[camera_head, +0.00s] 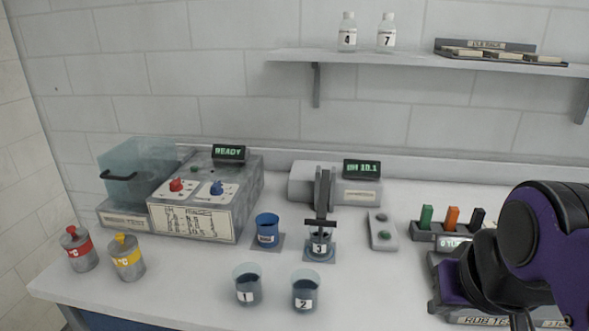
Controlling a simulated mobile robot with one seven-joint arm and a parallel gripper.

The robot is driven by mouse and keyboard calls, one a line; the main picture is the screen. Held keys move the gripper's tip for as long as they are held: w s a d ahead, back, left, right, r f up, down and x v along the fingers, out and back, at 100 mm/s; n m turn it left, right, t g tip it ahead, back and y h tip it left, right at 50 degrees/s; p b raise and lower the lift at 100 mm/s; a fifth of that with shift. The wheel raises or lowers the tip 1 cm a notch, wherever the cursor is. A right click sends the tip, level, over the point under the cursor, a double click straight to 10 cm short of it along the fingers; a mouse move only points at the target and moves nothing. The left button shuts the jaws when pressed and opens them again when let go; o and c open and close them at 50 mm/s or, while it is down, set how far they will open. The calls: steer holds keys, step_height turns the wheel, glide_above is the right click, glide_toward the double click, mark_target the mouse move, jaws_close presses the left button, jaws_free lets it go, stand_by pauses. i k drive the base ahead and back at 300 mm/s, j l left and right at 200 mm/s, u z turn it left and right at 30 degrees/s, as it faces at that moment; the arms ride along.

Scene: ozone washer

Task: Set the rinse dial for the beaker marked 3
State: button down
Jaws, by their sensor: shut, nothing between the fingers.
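A grey washer (222,226) with a translucent tank stands at the left, its display (229,153) reading READY. On its sloped top are a red dial (176,185) and a blue dial (216,188), each on a white plate; their settings are too small to read. A printed chart (191,220) on its front is also unreadable. The beaker marked 3 (320,247) stands under a dark stand (323,190) at the middle of the bench. My arm's purple and black links fill the right edge, well away from the dials. I cannot make out my gripper's fingertips.
Beakers marked 1 (247,287) and 2 (305,291) stand at the front edge. A blue cup (267,228), a red-banded canister (79,249) and a yellow-banded canister (127,258) stand near the washer. A wall shelf (400,57) hangs above. Bench between beaker 2 and my arm is clear.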

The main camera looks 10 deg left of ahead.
mark_target(216, 190)
steer(key=k+j+u, duration=0.1)
steer(key=j, duration=0.45)
steer(key=k+j+u, duration=0.1)
steer(key=j, duration=0.45)
steer(key=k+j+u, duration=0.1)
steer(key=j, duration=0.45)
